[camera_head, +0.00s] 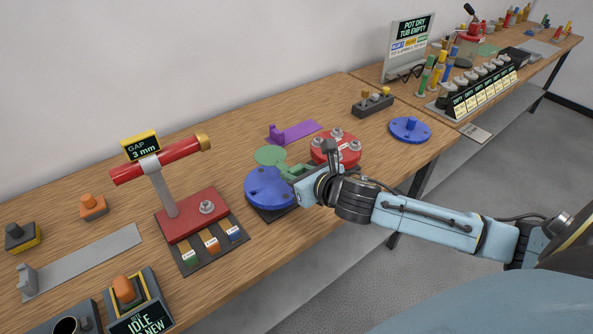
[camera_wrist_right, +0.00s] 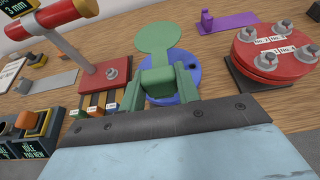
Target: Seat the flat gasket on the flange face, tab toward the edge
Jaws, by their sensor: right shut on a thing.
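The flat green gasket (camera_head: 270,155) is a round disc with a narrow tab. In the right wrist view the disc (camera_wrist_right: 158,38) points away from my right gripper (camera_wrist_right: 170,85), which is shut on its tab end. The blue round flange (camera_head: 268,190) sits on a dark base near the table's front edge, and it also shows in the wrist view (camera_wrist_right: 186,72). My right gripper (camera_head: 298,172) is just above or beside the flange's far right side. The disc appears beyond the flange, not centred on it; its height is unclear. My left gripper is not in view.
A red bolted flange (camera_head: 337,147) stands close to my right gripper. A red gap gauge stand (camera_head: 190,212) is at left. A purple bracket (camera_head: 293,132) lies behind, and another blue disc with a knob (camera_head: 410,129) lies at right. Bare wood separates them.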

